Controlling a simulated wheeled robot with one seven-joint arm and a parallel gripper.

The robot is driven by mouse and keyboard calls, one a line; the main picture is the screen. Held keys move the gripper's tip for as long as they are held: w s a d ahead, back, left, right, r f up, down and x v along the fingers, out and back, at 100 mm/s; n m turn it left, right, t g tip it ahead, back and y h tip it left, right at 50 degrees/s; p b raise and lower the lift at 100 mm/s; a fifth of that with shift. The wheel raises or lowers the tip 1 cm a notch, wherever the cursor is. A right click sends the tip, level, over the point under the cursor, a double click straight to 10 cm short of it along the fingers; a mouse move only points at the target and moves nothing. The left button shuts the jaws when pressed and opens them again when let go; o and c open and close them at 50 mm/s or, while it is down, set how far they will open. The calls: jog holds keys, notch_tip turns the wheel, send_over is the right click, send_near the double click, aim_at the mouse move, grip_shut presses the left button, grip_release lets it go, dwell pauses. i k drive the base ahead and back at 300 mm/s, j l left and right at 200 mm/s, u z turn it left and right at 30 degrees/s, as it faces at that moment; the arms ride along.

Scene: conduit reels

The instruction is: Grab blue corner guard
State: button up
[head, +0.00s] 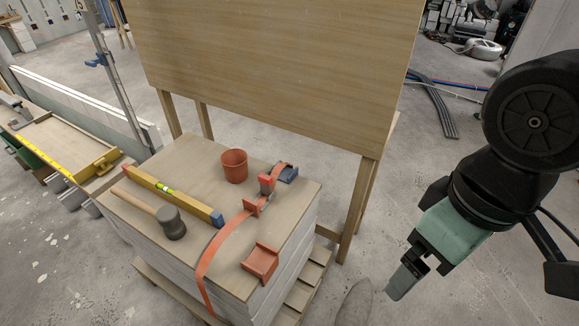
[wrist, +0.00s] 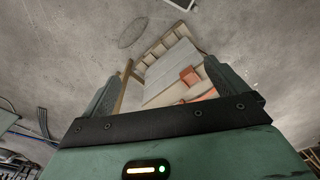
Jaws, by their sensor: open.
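The blue corner guard (head: 289,174) is a small dark blue piece at the far right of the top of a wood-topped stack (head: 190,200). The end of an orange strap (head: 212,262) lies beside it; I cannot tell whether they touch. My gripper (head: 398,282) is to the right of the stack, over the floor, apart from the guard. In the wrist view its two fingers (wrist: 165,85) stand wide apart with nothing between them. I cannot make out the blue guard in the wrist view.
The stack top also holds a red corner guard (head: 260,263), an orange cup (head: 233,165), a yellow level (head: 172,194) with a blue end and a mallet (head: 168,220). A large upright wooden board (head: 280,65) on legs stands behind. The floor between gripper and stack is mostly clear.

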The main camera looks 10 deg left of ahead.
aim_at(287, 176)
jog(key=u, duration=2.1)
jog(key=l+u, duration=0.2)
jog(key=l, duration=0.5)
jog(key=k+l+u, duration=0.15)
jog(key=l, duration=0.55)
